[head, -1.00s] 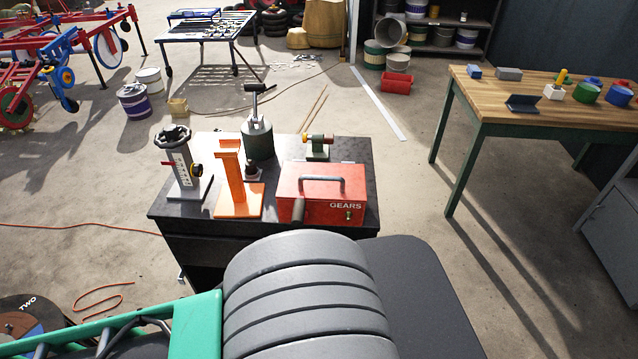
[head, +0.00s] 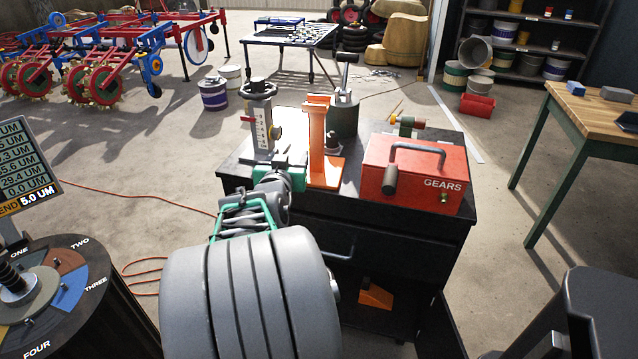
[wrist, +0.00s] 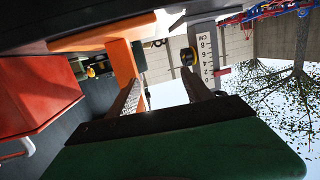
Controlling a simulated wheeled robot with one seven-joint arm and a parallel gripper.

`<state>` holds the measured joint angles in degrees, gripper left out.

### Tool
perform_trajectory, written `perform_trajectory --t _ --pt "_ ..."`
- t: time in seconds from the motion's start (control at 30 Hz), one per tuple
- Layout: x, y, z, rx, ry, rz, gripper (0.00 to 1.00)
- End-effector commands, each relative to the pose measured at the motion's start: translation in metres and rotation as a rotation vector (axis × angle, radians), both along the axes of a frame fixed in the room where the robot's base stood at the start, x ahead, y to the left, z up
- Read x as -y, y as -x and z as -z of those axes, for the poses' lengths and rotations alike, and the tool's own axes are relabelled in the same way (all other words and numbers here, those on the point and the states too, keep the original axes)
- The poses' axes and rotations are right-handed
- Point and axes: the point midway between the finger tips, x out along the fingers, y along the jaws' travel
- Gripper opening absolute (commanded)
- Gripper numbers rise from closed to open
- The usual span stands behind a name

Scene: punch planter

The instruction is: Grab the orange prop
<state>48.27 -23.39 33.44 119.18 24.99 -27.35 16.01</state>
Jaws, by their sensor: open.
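The orange prop (head: 322,150), an upright post on a flat base with a forked top, stands on the black cabinet (head: 240,168). My gripper (head: 276,163) is open and empty, just left of the post in the head view. In the wrist view, which is upside down, the two fingers (wrist: 163,88) point into the scene. The prop's post (wrist: 121,62) shows beyond and beside the left finger, which covers part of it. The post does not appear to be between the fingers. I cannot tell whether the finger touches it.
A grey measuring stand with a handwheel (head: 260,120) stands left of the prop. A red GEARS box (head: 415,172) is to its right, a green jack (head: 343,115) behind. An orange wedge (head: 375,294) lies in the cabinet's open lower part. A round dial stand (head: 65,290) is at left.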

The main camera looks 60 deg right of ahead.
Motion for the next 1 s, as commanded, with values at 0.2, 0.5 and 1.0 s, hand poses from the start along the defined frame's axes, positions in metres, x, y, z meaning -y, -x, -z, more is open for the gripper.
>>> perform_trajectory --t 0.2,0.5,1.0 --pt "0.036 0.05 -0.002 0.039 0.151 0.101 0.58" --pt "0.07 0.04 -0.005 0.037 0.149 0.099 0.58" --pt "0.111 0.029 -0.007 0.039 0.149 0.096 0.57"
